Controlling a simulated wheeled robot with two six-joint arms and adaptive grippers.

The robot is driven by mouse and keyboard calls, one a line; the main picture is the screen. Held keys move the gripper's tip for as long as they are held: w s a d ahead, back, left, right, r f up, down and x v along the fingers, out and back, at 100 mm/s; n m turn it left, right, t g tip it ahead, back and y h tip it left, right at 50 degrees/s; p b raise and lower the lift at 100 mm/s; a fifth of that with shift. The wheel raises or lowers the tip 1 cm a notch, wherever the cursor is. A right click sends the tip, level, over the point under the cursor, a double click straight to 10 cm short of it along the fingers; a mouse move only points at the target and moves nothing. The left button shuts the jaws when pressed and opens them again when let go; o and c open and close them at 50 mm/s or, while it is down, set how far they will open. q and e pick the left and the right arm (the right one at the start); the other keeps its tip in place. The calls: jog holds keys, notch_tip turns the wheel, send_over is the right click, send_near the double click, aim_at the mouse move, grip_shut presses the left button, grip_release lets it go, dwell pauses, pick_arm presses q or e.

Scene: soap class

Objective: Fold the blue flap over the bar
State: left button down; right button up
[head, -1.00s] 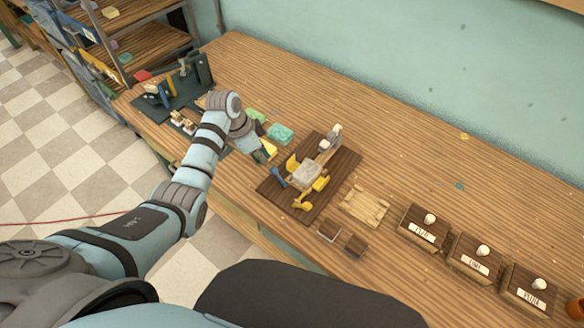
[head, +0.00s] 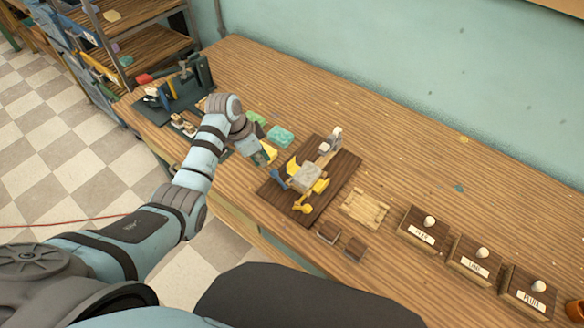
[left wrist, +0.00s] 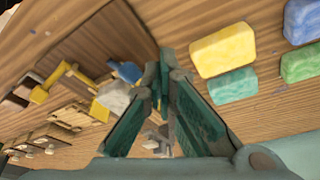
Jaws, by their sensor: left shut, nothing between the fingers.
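The pale grey bar (head: 307,174) lies on a dark brown wooden board, between yellow flaps (head: 292,164). The blue flap (head: 279,179) stands out on the bar's left side and is not over it. In the left wrist view the blue flap (left wrist: 126,72) and the pale bar (left wrist: 114,97) show left of my fingers. My left gripper (head: 267,163) is shut and empty, a little to the upper left of the blue flap and apart from it. Its green-padded fingers (left wrist: 166,58) meet at the tips in the left wrist view. My right gripper is not in view.
Yellow (left wrist: 223,50), green and blue soap blocks lie close beside my left gripper. A light wooden tray (head: 364,208), two small brown blocks and three labelled boxes (head: 424,227) stand to the right. The back of the table is mostly clear.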

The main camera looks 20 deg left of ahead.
aim_at(287, 170)
pick_arm(q)
jog(key=shift+f+b, duration=0.85)
jog(key=shift+f, duration=0.9)
jog(key=shift+s+d+p, duration=0.2)
jog(key=shift+d+p, duration=0.35)
jog(key=shift+r, duration=0.1)
jog(key=shift+s+d+r+p, duration=0.15)
jog(key=shift+d+r+p, duration=0.3)
jog(key=shift+p, duration=0.45)
jog(key=shift+d, duration=0.25)
jog(key=shift+s, duration=0.1)
